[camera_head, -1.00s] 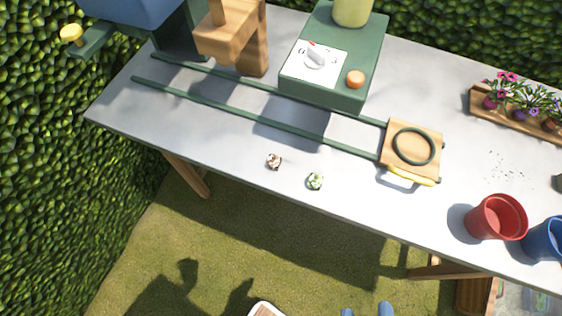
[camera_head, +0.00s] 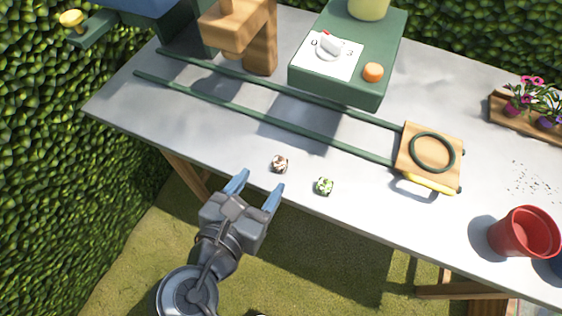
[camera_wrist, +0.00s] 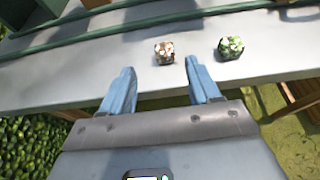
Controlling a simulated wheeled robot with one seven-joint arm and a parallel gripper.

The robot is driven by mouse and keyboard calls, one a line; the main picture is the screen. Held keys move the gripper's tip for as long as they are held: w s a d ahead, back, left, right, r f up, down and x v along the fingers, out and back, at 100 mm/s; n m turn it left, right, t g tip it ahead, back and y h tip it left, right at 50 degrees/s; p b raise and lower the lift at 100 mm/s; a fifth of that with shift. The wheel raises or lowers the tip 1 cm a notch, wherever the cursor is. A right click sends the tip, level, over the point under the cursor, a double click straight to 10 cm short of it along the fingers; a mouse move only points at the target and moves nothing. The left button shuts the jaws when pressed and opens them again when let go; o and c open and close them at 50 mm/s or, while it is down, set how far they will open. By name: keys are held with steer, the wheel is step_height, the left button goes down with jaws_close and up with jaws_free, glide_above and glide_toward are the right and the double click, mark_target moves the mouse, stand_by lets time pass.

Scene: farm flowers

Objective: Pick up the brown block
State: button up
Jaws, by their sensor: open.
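The brown block (camera_head: 280,164) is a small brown-and-white speckled cube on the grey table (camera_head: 215,140), near its front edge. In the wrist view the brown block (camera_wrist: 164,52) lies just beyond the fingertips, between their lines. My gripper (camera_head: 258,184) is open and empty, with blue fingers pointing towards the block from the front edge. It also shows in the wrist view (camera_wrist: 160,78), apart from the block. A green-and-white speckled block (camera_head: 324,186) sits to the right of the brown one, and also shows in the wrist view (camera_wrist: 231,47).
Two green rails (camera_head: 270,122) run behind the blocks to a wooden plate with a dark ring (camera_head: 432,152). A green box (camera_head: 345,88) and a wooden post (camera_head: 260,50) stand farther back. A red pot (camera_head: 522,232) is at the right. The table around the blocks is clear.

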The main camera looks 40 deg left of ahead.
mark_target(278, 164)
steer(key=shift+d+x, duration=0.15)
steer(key=shift+x, duration=1.6)
steer(key=shift+d+x, duration=0.1)
steer(key=shift+x, duration=1.7)
steer(key=c, duration=1)
steer(key=shift+c, duration=0.2)
